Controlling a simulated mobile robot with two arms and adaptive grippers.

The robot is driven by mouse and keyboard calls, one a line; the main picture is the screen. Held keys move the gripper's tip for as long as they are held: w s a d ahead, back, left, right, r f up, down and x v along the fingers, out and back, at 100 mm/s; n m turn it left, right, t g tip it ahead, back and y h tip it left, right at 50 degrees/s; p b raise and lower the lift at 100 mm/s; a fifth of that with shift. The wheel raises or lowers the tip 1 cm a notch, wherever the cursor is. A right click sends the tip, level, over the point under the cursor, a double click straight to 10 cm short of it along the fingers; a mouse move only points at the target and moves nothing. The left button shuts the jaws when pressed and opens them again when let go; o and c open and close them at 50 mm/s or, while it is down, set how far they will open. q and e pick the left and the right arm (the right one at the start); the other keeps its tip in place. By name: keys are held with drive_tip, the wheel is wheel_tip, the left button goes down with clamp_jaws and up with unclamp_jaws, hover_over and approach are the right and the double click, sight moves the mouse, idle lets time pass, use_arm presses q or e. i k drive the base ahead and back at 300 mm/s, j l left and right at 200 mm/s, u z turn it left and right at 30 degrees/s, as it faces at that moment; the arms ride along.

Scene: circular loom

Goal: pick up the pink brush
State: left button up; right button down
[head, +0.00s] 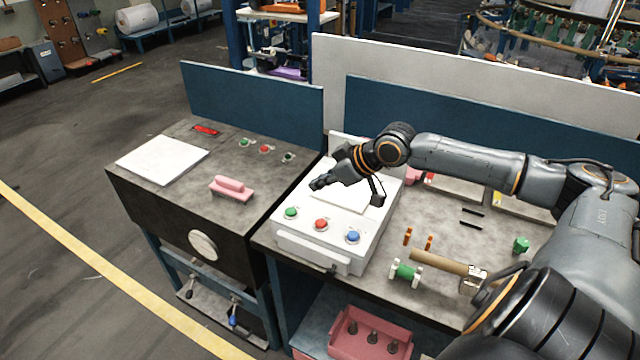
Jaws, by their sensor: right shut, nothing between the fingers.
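The pink brush (231,189) lies on the dark top of the left cabinet (195,235), near its front edge and right of a white panel. My right gripper (346,189) is over the white button box (292,235), to the right of the brush and clearly apart from it. It is shut with nothing in it. My left gripper is not in view.
The button box carries green, red and blue buttons. On the workbench (385,255) lie a wooden-handled hammer (445,264), a green spool (405,272) and small parts. A blue panel (250,105) stands behind the cabinet. A pink bin (370,335) is below.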

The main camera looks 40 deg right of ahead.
sight(234, 191)
drive_tip(key=i+j+z, duration=0.3)
drive_tip(key=i+j, duration=0.2)
drive_tip(key=i, duration=0.25)
drive_tip(key=i+j+z, duration=0.3)
drive_tip(key=i+j, duration=0.4)
